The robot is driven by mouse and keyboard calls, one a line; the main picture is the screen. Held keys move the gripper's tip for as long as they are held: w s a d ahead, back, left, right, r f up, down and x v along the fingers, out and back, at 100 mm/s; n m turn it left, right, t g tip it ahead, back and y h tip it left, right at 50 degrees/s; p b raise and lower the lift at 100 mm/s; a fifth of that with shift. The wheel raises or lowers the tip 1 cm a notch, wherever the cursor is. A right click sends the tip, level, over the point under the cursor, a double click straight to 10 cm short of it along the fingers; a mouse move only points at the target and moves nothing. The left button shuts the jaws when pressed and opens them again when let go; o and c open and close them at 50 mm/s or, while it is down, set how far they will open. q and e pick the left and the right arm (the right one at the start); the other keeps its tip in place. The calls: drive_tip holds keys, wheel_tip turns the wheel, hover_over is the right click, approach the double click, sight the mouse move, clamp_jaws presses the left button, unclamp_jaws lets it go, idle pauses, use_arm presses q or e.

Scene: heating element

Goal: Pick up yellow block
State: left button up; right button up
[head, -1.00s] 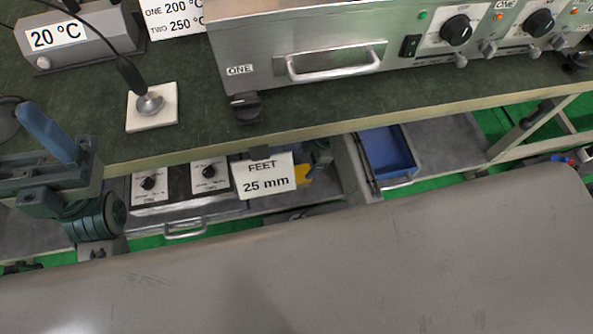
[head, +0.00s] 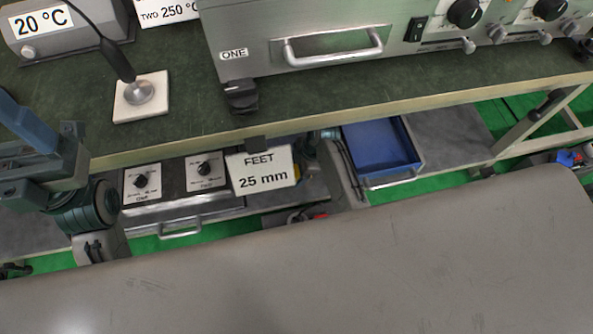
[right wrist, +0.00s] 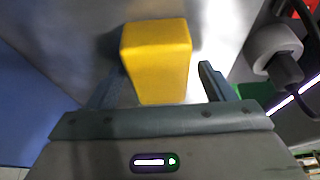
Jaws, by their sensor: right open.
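The yellow block (right wrist: 156,52) stands large in the right wrist view, on a grey metallic surface. My right gripper (right wrist: 160,84) is open, with one finger on each side of the block's near part. I cannot tell whether the fingers touch it. In the head view only a small yellow patch (head: 294,188) shows beside the "FEET 25 mm" sign; the rest is hidden by the sign and my right arm. My left gripper (head: 27,122) is at the left edge, over the bench; its jaw opening is unclear.
The green bench top (head: 200,112) overhangs the lower shelf. The sign (head: 262,170) hangs at its edge. A blue tray (head: 385,148) lies right of my right arm. A two-knob unit (head: 175,187) stands on the shelf to the left.

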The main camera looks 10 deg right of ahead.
drive_tip(key=shift+f, duration=0.25)
idle(0.3)
drive_tip(key=shift+c, duration=0.2)
drive_tip(key=c, duration=1.1)
